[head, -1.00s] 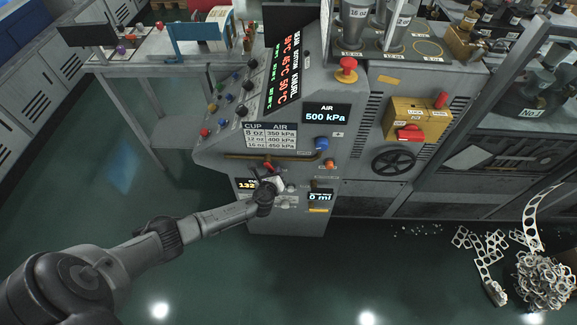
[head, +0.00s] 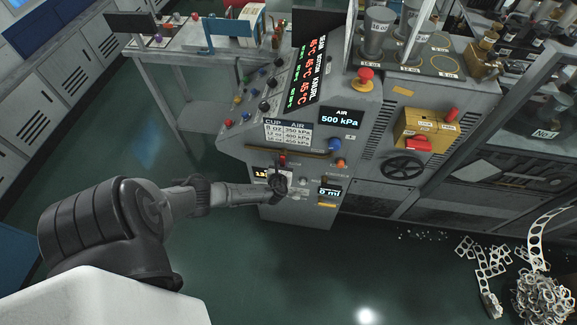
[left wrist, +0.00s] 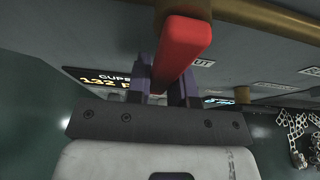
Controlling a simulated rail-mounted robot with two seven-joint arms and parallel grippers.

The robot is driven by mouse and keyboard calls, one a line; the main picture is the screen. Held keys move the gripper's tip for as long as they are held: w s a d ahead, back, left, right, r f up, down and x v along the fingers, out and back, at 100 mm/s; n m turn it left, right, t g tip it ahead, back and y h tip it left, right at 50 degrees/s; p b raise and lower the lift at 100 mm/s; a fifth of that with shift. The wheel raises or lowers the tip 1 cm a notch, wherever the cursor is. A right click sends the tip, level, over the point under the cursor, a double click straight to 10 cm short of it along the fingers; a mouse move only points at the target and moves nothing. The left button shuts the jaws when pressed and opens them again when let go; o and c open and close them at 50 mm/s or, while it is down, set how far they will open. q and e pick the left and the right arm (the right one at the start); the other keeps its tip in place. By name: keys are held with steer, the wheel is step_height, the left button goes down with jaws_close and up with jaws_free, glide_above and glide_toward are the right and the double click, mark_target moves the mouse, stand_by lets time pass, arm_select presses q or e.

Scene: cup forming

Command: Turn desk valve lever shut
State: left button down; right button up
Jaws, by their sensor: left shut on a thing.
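The valve lever is a red handle (left wrist: 186,42) below a brass pipe (left wrist: 270,18) in the left wrist view. In the head view the red lever (head: 282,160) shows as a small red piece on the front of the grey desk console (head: 305,212). My left gripper (left wrist: 165,88) is shut on the red lever, with a dark finger on each side of it. In the head view my left gripper (head: 278,184) is at the console front, just below the visible red piece, and its fingers are hard to make out. My right gripper is not in view.
An "AIR 500 kPa" display (head: 338,117), a blue knob (head: 334,144) and an orange knob (head: 341,163) are close by on the console. A red mushroom button (head: 365,75) is above.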

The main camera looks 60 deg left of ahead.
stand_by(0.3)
arm_select(q)
steer(key=c, duration=1)
jaws_free()
steer(key=shift+s+d+r, duration=0.1)
steer(key=p+v, duration=0.3)
steer(key=v, duration=1)
steer(key=shift+d, duration=0.25)
steer(key=shift+s+r, duration=0.1)
